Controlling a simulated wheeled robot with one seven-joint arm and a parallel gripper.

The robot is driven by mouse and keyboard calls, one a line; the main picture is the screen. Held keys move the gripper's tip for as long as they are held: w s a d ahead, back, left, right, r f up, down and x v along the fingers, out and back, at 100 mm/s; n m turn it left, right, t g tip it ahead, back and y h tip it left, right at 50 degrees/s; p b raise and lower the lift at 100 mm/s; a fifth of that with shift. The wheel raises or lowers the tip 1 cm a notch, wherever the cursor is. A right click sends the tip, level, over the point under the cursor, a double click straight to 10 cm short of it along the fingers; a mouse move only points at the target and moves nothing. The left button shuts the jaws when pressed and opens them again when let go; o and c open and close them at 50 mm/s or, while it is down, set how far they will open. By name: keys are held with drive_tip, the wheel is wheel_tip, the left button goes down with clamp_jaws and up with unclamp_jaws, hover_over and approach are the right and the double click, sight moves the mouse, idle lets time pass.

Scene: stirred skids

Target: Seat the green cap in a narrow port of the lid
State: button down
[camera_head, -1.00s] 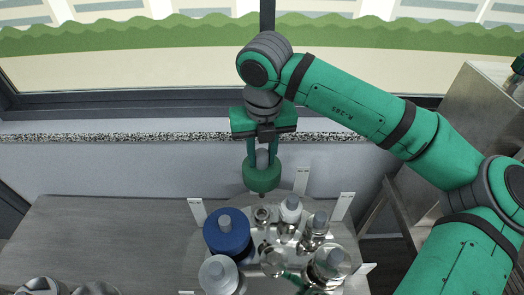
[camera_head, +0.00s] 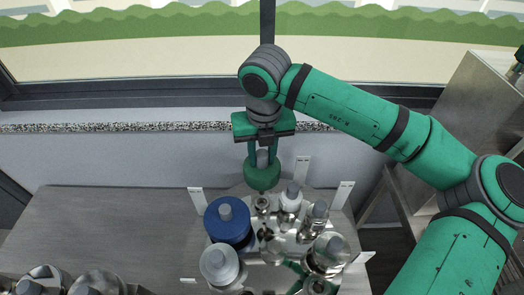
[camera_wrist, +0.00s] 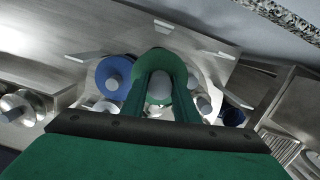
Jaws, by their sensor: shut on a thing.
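My gripper (camera_head: 262,155) is shut on the green cap (camera_head: 262,176), by the grey knob on its top. The cap is a round green disc and hangs upright over the far edge of the metal lid (camera_head: 185,262). In the wrist view the cap (camera_wrist: 184,72) sits between my fingers and hides part of the lid behind it. Several metal ports stand on the lid; a small open-topped one (camera_head: 262,204) is just below the cap in the head view. I cannot tell whether cap and lid touch; they look apart.
A blue cap (camera_head: 212,230) and a white cap (camera_head: 214,280) stand on the lid's left side. A small white cap (camera_head: 290,202) and metal caps (camera_head: 327,262) stand right. Upright pale tabs (camera_head: 343,195) ring the lid.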

sight(263, 168)
drive_tip(key=shift+f, duration=7.05)
drive_tip(key=c, duration=1.3)
unclamp_jaws()
drive_tip(key=shift+r, duration=0.1)
drive_tip(key=r, duration=0.3)
drive_tip(key=s+r, duration=0.1)
drive_tip(key=r, duration=0.6)
drive_tip(key=shift+s+d+r, duration=0.15)
drive_tip(key=shift+r, duration=0.15)
